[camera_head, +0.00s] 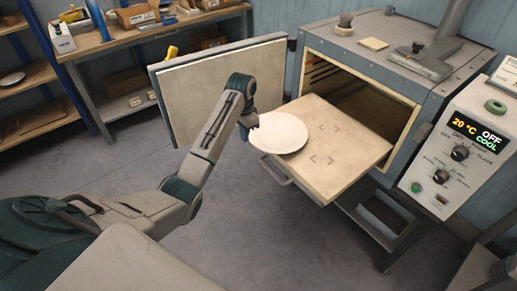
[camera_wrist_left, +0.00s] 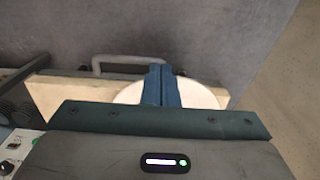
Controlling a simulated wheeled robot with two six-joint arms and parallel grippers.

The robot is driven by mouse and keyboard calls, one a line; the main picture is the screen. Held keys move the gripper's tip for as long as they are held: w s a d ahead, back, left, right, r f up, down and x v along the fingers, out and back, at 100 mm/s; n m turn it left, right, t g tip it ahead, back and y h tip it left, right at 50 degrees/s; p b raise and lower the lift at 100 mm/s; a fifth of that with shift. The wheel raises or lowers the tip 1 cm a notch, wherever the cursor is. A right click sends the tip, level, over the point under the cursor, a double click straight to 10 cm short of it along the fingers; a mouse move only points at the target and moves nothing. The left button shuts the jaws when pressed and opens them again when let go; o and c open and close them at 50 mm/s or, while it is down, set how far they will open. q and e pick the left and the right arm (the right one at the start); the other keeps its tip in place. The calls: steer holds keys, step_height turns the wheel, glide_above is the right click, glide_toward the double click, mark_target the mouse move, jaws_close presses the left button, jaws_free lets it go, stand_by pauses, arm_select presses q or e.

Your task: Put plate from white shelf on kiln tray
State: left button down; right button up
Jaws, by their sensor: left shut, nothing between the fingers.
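A white round plate (camera_head: 280,134) lies on the pulled-out kiln tray (camera_head: 345,150), at its left end. Its left rim seems to reach past the tray edge. My left gripper (camera_head: 250,121) is at the plate's left rim in the head view, shut with nothing held. In the left wrist view, its two blue fingers (camera_wrist_left: 161,86) are together in front of the plate (camera_wrist_left: 200,96), hiding its middle; I cannot tell whether they touch it. The tray (camera_wrist_left: 65,98) shows there too. My right gripper is in neither view.
The kiln (camera_head: 375,50) stands open, its door (camera_head: 218,85) swung out left behind my arm. A handle (camera_head: 275,170) sticks out from the tray's front. A control panel (camera_head: 462,140) is at right. Floor in front is clear.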

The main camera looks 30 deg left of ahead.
arm_select(q)
steer(key=w+d+f+p, duration=0.1)
steer(key=w+f+p, duration=0.2)
steer(key=f, duration=0.6)
steer(key=shift+w+d+f+p, duration=0.15)
steer(key=shift+w+d+p, duration=0.1)
steer(key=shift+w+p, duration=0.1)
